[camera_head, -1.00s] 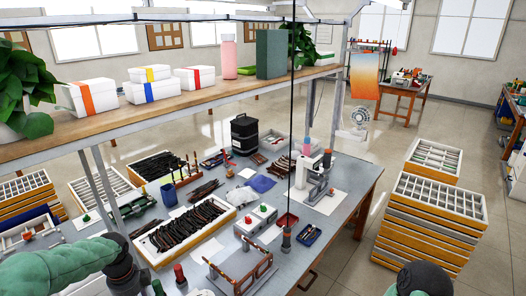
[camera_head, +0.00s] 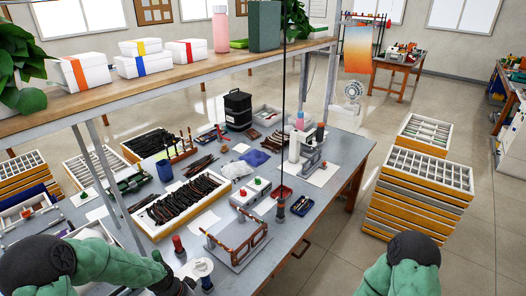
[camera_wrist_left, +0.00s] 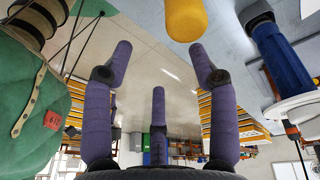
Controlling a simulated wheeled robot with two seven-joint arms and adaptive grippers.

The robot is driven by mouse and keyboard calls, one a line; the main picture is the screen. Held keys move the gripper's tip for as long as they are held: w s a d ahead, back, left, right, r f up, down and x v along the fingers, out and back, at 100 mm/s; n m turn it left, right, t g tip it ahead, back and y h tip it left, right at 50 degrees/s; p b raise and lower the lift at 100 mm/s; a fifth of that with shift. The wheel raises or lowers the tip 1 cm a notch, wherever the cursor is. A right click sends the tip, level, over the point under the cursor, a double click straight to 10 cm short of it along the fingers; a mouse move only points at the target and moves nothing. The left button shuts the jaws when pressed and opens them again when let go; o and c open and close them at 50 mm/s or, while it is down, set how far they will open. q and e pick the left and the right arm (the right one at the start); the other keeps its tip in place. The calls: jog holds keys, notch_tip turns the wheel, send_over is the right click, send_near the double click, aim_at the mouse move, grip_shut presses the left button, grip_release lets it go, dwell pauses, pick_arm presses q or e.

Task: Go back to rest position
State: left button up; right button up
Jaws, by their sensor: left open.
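My left gripper shows in the left wrist view (camera_wrist_left: 158,62) with its purple fingers spread and nothing between them. In the head view my left arm comes in at the lower left, and its hand is mostly cut off by the bottom edge. My right arm shows at the bottom right of the head view, with its gripper out of the picture. A brown eyeglass frame (camera_head: 263,236) stands on a grey plate at the bench's near edge. A white-walled tray (camera_head: 155,236) holds many dark eyeglass frames.
The grey workbench (camera_head: 345,150) is crowded with tools, a black canister (camera_head: 238,110) and a small press (camera_head: 312,150). A wooden shelf (camera_head: 110,101) with boxes runs above it. Stacked drawer trays (camera_head: 415,205) stand at the right. Floor between bench and stack is clear.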

pick_arm(q)
jog(key=s+d+f+n+h, duration=0.1)
jog(key=s+d+f+n, duration=1.15)
jog(key=s, duration=0.25)
notch_tip(320, 180, down, 10)
jog(key=n+b, duration=0.1)
jog(key=b, duration=0.9)
jog(key=shift+w+r, duration=0.25)
jog(key=shift+w, duration=0.1)
